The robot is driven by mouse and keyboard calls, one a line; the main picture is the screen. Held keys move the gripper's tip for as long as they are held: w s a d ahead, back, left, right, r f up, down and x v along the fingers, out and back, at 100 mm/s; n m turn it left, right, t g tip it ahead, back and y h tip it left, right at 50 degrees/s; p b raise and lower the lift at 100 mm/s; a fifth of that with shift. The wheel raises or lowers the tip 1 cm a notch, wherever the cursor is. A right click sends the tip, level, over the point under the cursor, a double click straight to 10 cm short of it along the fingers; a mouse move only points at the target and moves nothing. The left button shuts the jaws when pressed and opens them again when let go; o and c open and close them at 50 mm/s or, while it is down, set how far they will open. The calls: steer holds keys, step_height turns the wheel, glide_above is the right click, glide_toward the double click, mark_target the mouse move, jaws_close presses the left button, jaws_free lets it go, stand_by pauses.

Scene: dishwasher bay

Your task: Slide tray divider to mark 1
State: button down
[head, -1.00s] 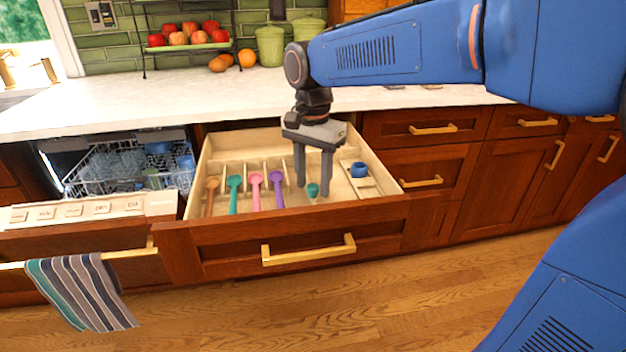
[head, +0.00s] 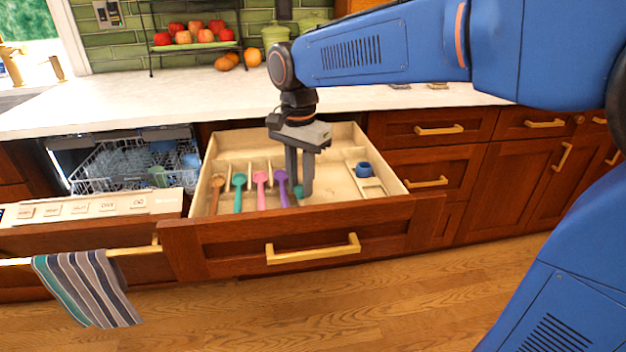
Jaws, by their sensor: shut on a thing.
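The open wooden drawer (head: 225,150) holds a pale tray with thin upright slats. My gripper (head: 298,188) points down into it, right of the purple spoon (head: 280,185). Its fingers are close together and shut on a small teal piece (head: 299,192), which looks like the grip of the tray divider. The divider's body is mostly hidden behind the fingers, and I cannot make out any numbered marks.
Brown (head: 216,190), teal (head: 238,190) and pink (head: 261,188) spoons lie left of the purple one. A blue cup (head: 363,170) sits at the drawer's right. An open dishwasher (head: 90,205) stands left. The drawer's right-middle floor is clear.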

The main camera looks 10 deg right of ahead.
steer(key=shift+a, duration=0.15)
steer(key=c, duration=1.5)
jaws_free()
steer(key=shift+a, duration=0.15)
steer(key=shift+r, duration=0.15)
step_height(320, 180, up, 17)
steer(key=shift+r, duration=0.1)
steer(key=shift+s, duration=0.15)
